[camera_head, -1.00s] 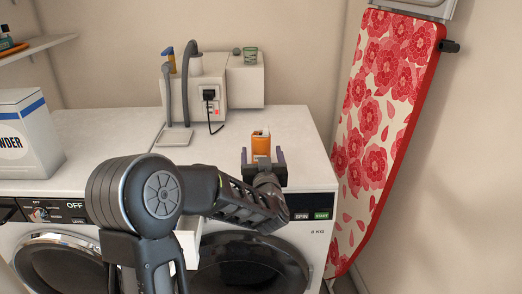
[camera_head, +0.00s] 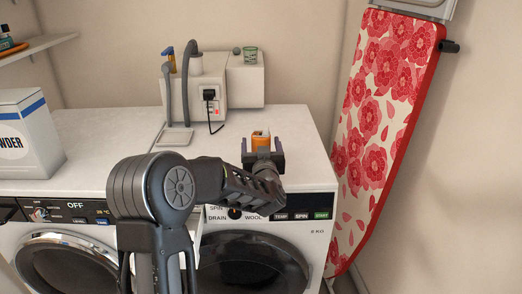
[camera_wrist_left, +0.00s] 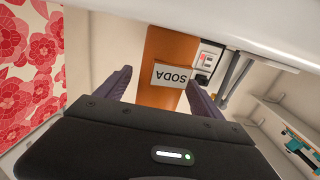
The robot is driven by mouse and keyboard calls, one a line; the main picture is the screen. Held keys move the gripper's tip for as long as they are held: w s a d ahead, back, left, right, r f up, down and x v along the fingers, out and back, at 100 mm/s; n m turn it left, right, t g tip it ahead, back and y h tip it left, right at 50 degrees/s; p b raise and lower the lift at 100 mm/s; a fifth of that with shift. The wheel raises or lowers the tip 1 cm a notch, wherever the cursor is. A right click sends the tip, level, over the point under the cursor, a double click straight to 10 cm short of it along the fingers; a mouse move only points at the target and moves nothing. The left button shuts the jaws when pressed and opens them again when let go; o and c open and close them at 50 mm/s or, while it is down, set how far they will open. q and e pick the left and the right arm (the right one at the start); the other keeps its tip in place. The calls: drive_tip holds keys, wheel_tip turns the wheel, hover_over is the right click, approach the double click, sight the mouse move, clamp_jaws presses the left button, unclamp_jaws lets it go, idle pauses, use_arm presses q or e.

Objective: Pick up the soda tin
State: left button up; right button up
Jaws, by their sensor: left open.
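The soda tin (camera_head: 261,139) is an orange container standing on the white top of the right-hand machine. My left gripper (camera_head: 262,152) is open just in front of it, with its two fingers to the left and right of the tin. In the left wrist view the orange tin (camera_wrist_left: 168,50) appears upside down, with a white "SODA" label, and lies between the open fingertips of the gripper (camera_wrist_left: 159,82). I cannot tell whether the fingers touch it. The tin's lower part is hidden behind the gripper in the head view. My right gripper is not in view.
A white box-shaped unit (camera_head: 212,88) with hoses and a plug stands behind the tin. A powder box (camera_head: 24,135) stands at the left. A floral ironing board (camera_head: 385,90) leans at the right. The white machine top (camera_head: 100,135) is clear around the tin.

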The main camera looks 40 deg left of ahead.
use_arm(q)
drive_tip(key=shift+c, duration=0.6)
drive_tip(key=c, duration=1.4)
drive_tip(key=shift+r, duration=0.25)
drive_tip(key=shift+c, duration=0.2)
drive_tip(key=shift+r+p, duration=0.75)
drive_tip(key=shift+r, duration=3.95)
